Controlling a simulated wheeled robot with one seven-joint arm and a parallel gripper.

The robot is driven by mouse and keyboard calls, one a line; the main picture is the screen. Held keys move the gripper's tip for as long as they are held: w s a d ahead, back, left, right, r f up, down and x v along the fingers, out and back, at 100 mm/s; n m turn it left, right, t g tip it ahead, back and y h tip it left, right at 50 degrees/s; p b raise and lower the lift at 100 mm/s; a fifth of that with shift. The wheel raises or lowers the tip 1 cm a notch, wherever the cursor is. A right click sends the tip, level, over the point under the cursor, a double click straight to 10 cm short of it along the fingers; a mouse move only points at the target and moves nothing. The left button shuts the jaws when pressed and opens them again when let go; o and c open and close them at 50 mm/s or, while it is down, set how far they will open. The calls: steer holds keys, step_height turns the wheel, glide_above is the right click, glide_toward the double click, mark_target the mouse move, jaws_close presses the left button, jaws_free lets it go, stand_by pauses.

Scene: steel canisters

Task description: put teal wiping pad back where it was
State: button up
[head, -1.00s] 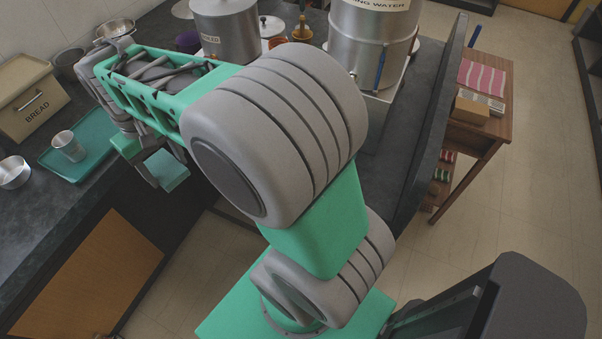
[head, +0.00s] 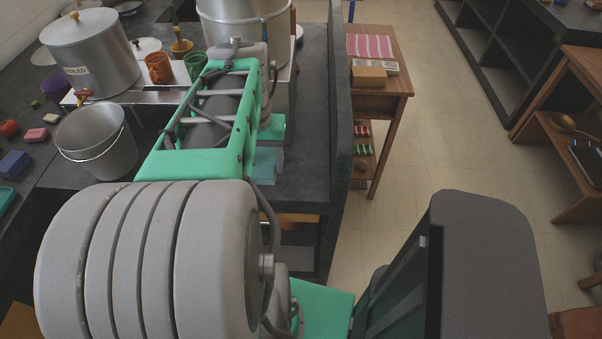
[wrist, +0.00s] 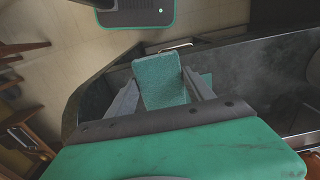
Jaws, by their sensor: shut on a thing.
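The teal wiping pad (wrist: 160,80) is between the two fingers of my gripper (wrist: 162,92) in the wrist view, and the gripper is shut on it. In the head view the pad (head: 265,163) shows as a small teal block below my gripper (head: 268,150), over the dark counter beside the raised dark edge. My arm hides most of the fingers there. Whether the pad touches the counter cannot be told.
A steel bucket (head: 97,142), a lidded canister (head: 92,55) and a large steel canister (head: 245,25) stand left of and behind my gripper. A raised dark panel (head: 341,130) runs along the counter's right. Beyond it is a wooden table (head: 378,103) with a pink striped cloth (head: 370,46).

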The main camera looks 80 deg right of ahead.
steer(key=s+d+f+p, duration=0.1)
steer(key=s+d+f, duration=0.4)
steer(key=d, duration=0.3)
glide_above(303, 174)
step_height(303, 174, down, 4)
steer(key=shift+s+f, duration=0.1)
steer(key=shift+f, duration=1.85)
steer(key=o, duration=1.4)
steer(key=shift+o, duration=0.2)
step_height(303, 174, up, 12)
steer(key=shift+r, duration=0.2)
